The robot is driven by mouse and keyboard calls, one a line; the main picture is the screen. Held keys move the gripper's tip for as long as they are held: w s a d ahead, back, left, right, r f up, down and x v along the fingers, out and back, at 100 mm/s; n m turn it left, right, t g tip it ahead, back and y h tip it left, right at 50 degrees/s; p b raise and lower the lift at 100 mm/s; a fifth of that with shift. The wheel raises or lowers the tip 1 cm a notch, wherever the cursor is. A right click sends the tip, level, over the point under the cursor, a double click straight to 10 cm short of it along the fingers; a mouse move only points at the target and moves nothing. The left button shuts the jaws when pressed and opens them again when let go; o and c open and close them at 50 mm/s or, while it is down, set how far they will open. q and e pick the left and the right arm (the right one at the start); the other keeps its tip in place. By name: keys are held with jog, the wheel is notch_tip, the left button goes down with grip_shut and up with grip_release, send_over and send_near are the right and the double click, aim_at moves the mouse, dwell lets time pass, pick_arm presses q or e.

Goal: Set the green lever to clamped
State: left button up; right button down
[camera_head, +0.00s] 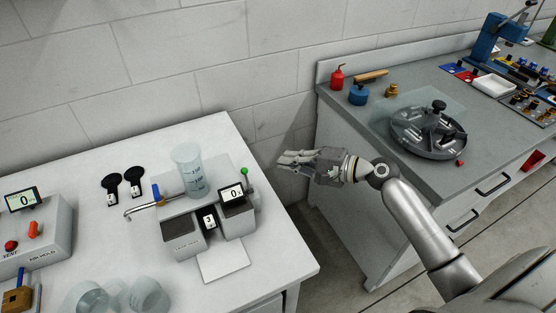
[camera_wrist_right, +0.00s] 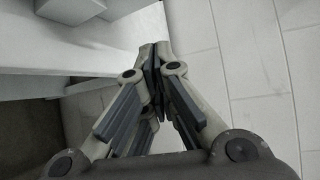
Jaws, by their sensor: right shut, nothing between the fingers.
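The green lever knob (camera_head: 244,171) stands at the back right of a small grey and white device (camera_head: 222,219) on the white table. A small display reading 0 sits beside it. My right gripper (camera_head: 281,160) is to the right of the green knob, apart from it, over the gap between the two tables. Its fingers point left toward the knob. In the right wrist view the fingertips (camera_wrist_right: 156,48) are together with nothing between them. The green knob does not show clearly in that view. My left gripper is not in view.
A clear measuring beaker (camera_head: 188,170) stands on the device, near a metal spout (camera_head: 140,210). Clear cups (camera_head: 145,294) stand in front. The grey bench (camera_head: 375,135) on the right holds a round dark fixture (camera_head: 428,132).

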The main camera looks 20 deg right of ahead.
aim_at(247, 179)
jog(key=w+a+f+p, duration=0.1)
jog(key=w+a+p, duration=0.2)
jog(key=a, duration=0.4)
jog(key=shift+a+p, duration=0.3)
jog(key=shift+p, duration=0.25)
jog(key=shift+w, duration=0.1)
